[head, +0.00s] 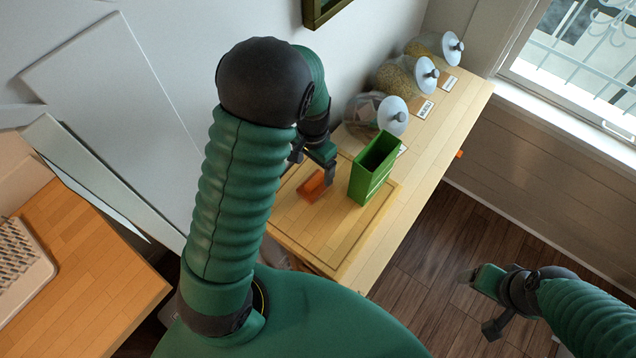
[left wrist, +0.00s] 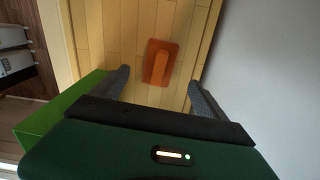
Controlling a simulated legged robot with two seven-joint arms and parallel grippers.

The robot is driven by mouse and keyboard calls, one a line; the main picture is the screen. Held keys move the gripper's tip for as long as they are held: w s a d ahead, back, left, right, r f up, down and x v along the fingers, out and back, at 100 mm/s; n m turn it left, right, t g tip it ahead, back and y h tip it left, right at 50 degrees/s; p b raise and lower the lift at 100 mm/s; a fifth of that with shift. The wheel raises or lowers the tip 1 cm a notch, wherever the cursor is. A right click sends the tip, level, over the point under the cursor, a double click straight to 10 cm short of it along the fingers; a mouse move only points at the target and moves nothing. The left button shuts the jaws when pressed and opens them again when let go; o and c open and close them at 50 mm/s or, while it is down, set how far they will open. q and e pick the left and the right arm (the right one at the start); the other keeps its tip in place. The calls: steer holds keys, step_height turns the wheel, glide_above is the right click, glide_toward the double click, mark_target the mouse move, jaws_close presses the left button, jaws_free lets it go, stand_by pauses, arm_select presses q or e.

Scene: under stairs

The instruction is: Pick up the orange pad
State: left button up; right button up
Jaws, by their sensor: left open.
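The orange pad (head: 312,187) lies flat on the wooden board at the near end of the counter. In the left wrist view the orange pad (left wrist: 160,62) has a raised strip along its middle and lies ahead of the fingertips, between their lines. My left gripper (head: 312,160) is above the pad, open and empty; its two fingers also show in the left wrist view (left wrist: 160,85). The pad is apart from both fingers. My right gripper (head: 478,300) is at the lower right, over the floor, away from the counter; its jaw opening is not clear.
A green open-topped box (head: 369,172) stands right beside the pad, close to my left gripper; it also shows in the left wrist view (left wrist: 50,122). The cutting board (head: 345,232) is bare in front.

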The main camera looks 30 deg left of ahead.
mark_target(315, 179)
arm_select(q)
step_height(315, 179, down, 3)
steer(key=shift+r, duration=0.15)
step_height(315, 179, down, 5)
steer(key=shift+r+p, duration=0.1)
steer(key=shift+p, duration=0.9)
steer(key=shift+w+f, duration=0.15)
steer(key=shift+f, duration=0.3)
steer(key=shift+d+r, duration=0.1)
steer(key=shift+r, duration=0.05)
steer(key=c, duration=1.6)
steer(key=shift+r, duration=0.1)
